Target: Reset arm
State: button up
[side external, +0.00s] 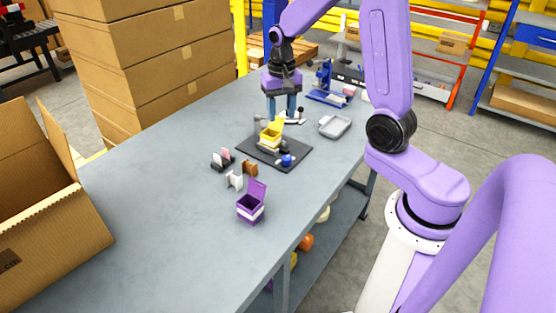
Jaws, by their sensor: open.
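My purple arm reaches over the far part of the grey table (140,215). My gripper (282,116) points down with its two blue-grey fingers apart and nothing seen between them. It is above and behind a dark mat (297,154). A small yellow box (269,138) with its lid up stands on the mat, in front of the gripper. A blue round part (286,160) is on the mat beside it. A purple box (250,210) with a white band and raised lid stands on the table nearer the camera.
A white piece (235,180), a brown piece (250,168) and a dark holder (222,162) stand left of the mat. A grey tray (335,126) and a blue device (325,88) are at the far right. An open carton (55,240) is at left.

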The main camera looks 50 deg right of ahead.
jog(key=s+a+r+n, duration=0.2)
jog(key=s+a+n, duration=0.25)
jog(key=a, duration=0.25)
jog(key=s+a+r+n, duration=0.1)
jog(key=s+a+n, duration=0.2)
jog(key=s+n, duration=0.4)
jog(key=s+a+r+n, duration=0.1)
jog(key=s+a+n, duration=0.3)
jog(key=s+n, duration=0.4)
jog(key=s, duration=0.6)
jog(key=shift+s, duration=0.25)
